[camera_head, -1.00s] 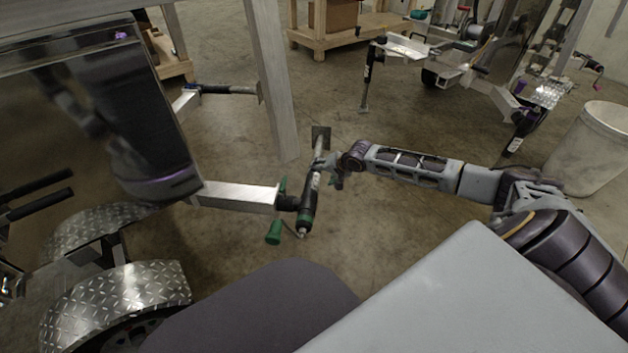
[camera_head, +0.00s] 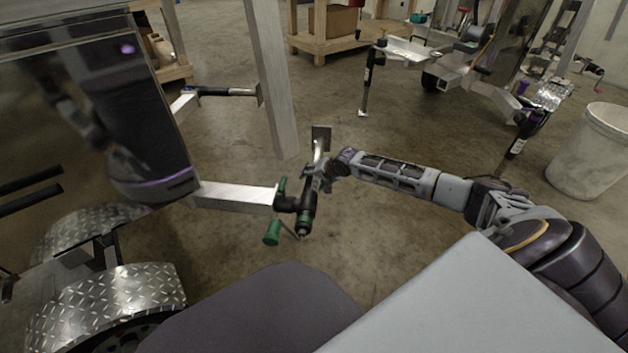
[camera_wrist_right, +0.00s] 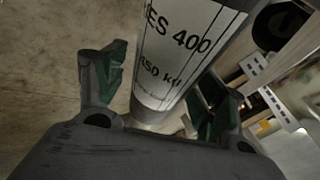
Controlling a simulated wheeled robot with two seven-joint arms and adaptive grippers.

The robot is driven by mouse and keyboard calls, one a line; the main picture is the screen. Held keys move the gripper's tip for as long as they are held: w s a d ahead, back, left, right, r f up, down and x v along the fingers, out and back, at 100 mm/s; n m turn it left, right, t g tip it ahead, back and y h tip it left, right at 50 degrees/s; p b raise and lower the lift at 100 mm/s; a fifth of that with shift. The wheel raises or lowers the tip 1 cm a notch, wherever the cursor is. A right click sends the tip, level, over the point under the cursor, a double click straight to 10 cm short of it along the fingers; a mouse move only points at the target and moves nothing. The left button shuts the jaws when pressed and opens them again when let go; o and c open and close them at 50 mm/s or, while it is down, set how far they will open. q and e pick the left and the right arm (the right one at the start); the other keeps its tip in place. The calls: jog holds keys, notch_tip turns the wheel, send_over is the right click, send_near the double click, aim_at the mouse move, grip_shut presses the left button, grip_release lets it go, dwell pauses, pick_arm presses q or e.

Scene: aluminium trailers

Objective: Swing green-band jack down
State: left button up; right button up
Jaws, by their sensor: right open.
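The green-band jack (camera_head: 307,214) is mounted at the end of a silver trailer tongue bar (camera_head: 236,196). It has a black body, a green band near its lower end in the picture, a green handle (camera_head: 272,232) and a flat foot plate (camera_head: 321,134) at its far end. My right gripper (camera_head: 316,170) is at the jack's tube near the foot plate end. In the right wrist view the labelled white jack tube (camera_wrist_right: 180,60) lies between the open fingers of my right gripper (camera_wrist_right: 160,95), with a gap on the left finger's side. My left gripper is out of view.
A diamond-plate fender (camera_head: 110,300) and shiny trailer wall (camera_head: 60,120) are at the left. Another jack (camera_head: 228,92) stands out from a bar behind. A white bucket (camera_head: 590,150) is at the right. Floor around the jack is clear.

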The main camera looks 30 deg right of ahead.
jog(key=shift+c, duration=0.3)
jog(key=c, duration=1.4)
